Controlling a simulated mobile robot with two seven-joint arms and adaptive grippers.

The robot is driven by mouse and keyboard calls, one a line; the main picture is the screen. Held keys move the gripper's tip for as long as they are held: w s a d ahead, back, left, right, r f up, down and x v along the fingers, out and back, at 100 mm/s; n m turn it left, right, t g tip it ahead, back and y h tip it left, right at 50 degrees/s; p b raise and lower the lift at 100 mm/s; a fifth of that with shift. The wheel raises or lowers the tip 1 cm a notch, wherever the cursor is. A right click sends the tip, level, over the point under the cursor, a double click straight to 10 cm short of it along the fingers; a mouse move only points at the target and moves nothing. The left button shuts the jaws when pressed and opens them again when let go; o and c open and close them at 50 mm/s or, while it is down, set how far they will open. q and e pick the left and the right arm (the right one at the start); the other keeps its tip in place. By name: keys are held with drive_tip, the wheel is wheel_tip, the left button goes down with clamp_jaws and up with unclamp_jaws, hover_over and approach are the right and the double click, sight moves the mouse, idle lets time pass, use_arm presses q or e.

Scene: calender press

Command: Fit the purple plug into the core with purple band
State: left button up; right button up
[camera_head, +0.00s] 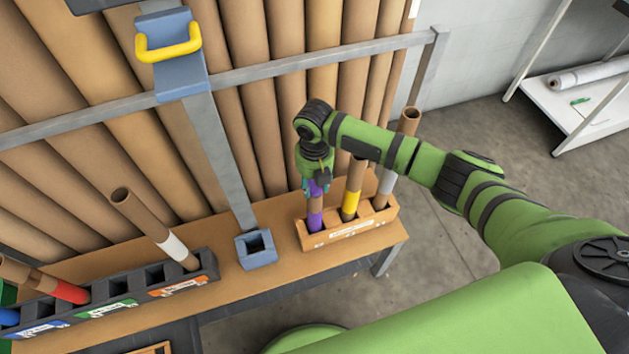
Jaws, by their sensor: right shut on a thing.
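My right gripper (316,183) points down at the left end of the wooden rack (347,232). It is shut on the purple plug (317,188), of which only a small part shows. The core with purple band (315,216) stands upright in the rack's left place, right below the gripper. The plug is at the core's top end; I cannot tell whether it is in the core or just above it. My left gripper is not in view.
A yellow-banded core (351,203) and a grey-banded core (386,188) stand in the same rack. A dark holder (213,267) with leaning banded cores is at left. A blue-grey post with a square socket (257,259) stands between. Tall brown rolls stand behind a metal rail (290,62).

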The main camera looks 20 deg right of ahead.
drive_tip(key=shift+f, duration=0.25)
drive_tip(key=o, duration=0.9)
drive_tip(key=shift+o, duration=0.2)
wheel_tip(320, 180, up, 12)
drive_tip(key=shift+a+f, duration=0.1)
